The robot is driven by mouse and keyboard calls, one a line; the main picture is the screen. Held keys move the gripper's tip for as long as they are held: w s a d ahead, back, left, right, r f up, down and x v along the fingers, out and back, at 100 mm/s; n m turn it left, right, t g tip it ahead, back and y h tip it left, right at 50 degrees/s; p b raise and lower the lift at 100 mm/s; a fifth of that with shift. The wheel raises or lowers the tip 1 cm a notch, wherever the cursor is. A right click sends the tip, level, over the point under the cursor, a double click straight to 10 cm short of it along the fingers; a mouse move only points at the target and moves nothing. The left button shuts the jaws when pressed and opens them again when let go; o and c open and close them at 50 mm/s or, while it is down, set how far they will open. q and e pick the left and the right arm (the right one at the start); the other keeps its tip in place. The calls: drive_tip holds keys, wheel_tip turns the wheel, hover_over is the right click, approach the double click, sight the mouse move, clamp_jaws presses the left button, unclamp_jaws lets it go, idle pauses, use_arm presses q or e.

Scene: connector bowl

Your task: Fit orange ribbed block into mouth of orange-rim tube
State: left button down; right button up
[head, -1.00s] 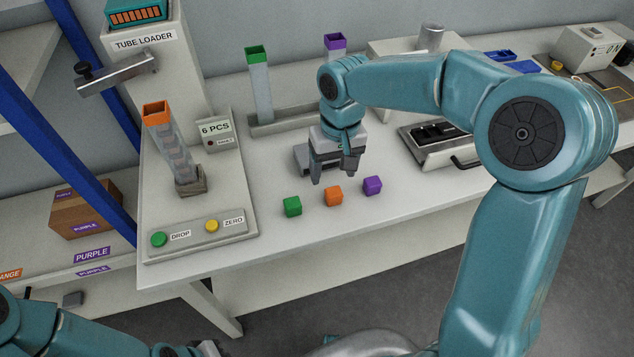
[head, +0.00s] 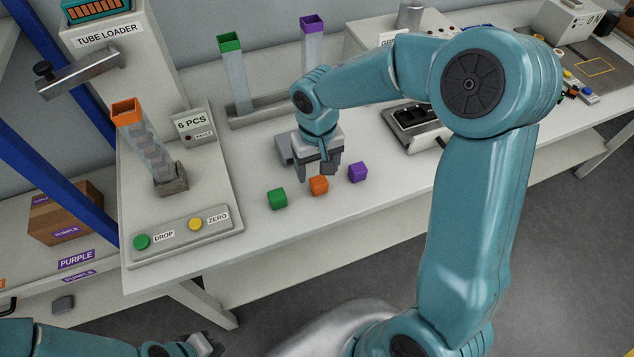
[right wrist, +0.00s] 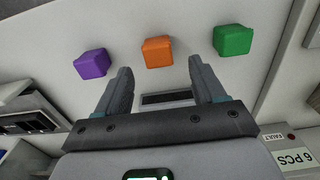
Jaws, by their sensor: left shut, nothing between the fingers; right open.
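The orange block (head: 318,185) lies on the table between the green block and the purple block. Its ribs are too small to make out. It also shows in the right wrist view (right wrist: 158,52), just beyond my open fingertips. The orange-rim tube (head: 126,112) stands tilted in its holder on the tube loader, with several pieces visible inside. My right gripper (head: 319,174) is open and empty, pointing down just behind the orange block; its fingers also show in the right wrist view (right wrist: 158,75). My left gripper (head: 205,343) is shut and empty at the bottom edge, low in front of the table.
A green block (head: 277,198) and a purple block (head: 358,172) flank the orange one. Green-rim (head: 231,75) and purple-rim (head: 313,45) tubes stand in a rack behind. The button panel (head: 180,232) is at the left. Table front is clear.

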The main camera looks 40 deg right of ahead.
sight(319, 180)
drive_tip(key=f, duration=0.4)
drive_tip(key=shift+s+f+p, duration=0.2)
drive_tip(key=shift+f+p, duration=0.2)
drive_tip(key=shift+f, duration=0.2)
drive_tip(key=shift+d, duration=0.1)
drive_tip(key=c, duration=1)
drive_tip(key=shift+c, duration=0.2)
